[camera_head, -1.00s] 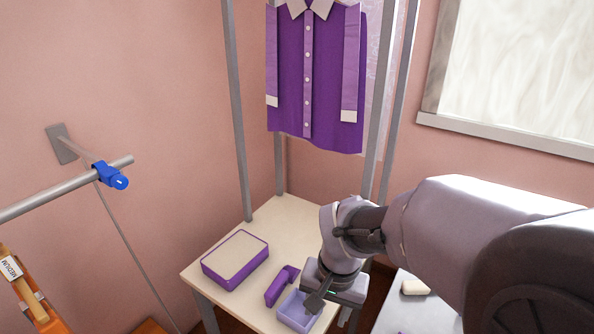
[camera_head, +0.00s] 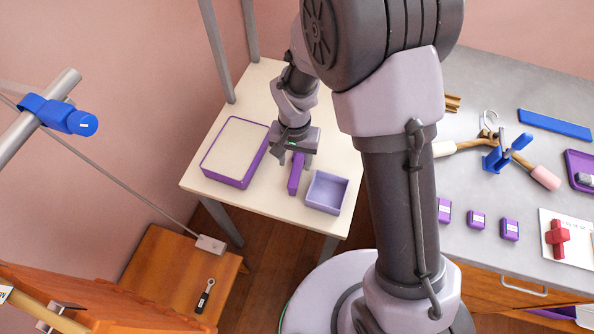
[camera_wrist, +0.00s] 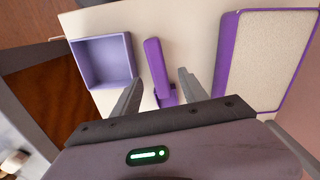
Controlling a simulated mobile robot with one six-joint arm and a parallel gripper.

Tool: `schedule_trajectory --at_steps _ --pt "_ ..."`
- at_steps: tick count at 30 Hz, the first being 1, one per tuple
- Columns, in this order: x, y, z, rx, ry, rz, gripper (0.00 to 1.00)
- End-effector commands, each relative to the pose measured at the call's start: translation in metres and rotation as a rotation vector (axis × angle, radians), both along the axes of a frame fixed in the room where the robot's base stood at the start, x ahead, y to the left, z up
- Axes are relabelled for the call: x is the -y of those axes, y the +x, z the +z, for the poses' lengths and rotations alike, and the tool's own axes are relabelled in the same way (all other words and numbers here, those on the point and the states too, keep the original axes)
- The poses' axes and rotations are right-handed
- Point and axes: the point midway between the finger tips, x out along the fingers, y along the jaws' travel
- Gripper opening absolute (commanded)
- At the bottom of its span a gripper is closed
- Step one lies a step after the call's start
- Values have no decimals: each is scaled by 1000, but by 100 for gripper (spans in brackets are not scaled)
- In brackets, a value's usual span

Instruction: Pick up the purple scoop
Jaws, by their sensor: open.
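The purple scoop (camera_head: 294,182) lies on the cream table (camera_head: 226,203), a narrow solid purple piece with its far end hidden under my gripper. My gripper (camera_head: 296,160) is above that far end with its jaws open. In the wrist view the scoop (camera_wrist: 156,62) runs between the two open fingers (camera_wrist: 158,82), with a gap on each side. I cannot tell how far above the table the fingertips are.
An open lavender box (camera_head: 325,206) stands right of the scoop. A purple-edged block with a beige top (camera_head: 236,148) lies to its left. A grey counter (camera_head: 466,85) with several tools is at the right. A wooden stool (camera_head: 165,262) stands lower left.

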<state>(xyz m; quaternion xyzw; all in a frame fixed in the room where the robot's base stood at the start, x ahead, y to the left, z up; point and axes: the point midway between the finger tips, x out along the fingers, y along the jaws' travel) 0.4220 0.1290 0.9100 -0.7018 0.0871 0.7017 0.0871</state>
Motion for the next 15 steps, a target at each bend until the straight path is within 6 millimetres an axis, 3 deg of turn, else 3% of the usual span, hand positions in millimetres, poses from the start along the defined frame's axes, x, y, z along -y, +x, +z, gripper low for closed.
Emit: schedule_trajectory --at_steps 9,15 --pt "5 3 -52 -2 0 0 51" --pt "5 3 -52 0 0 0 51"
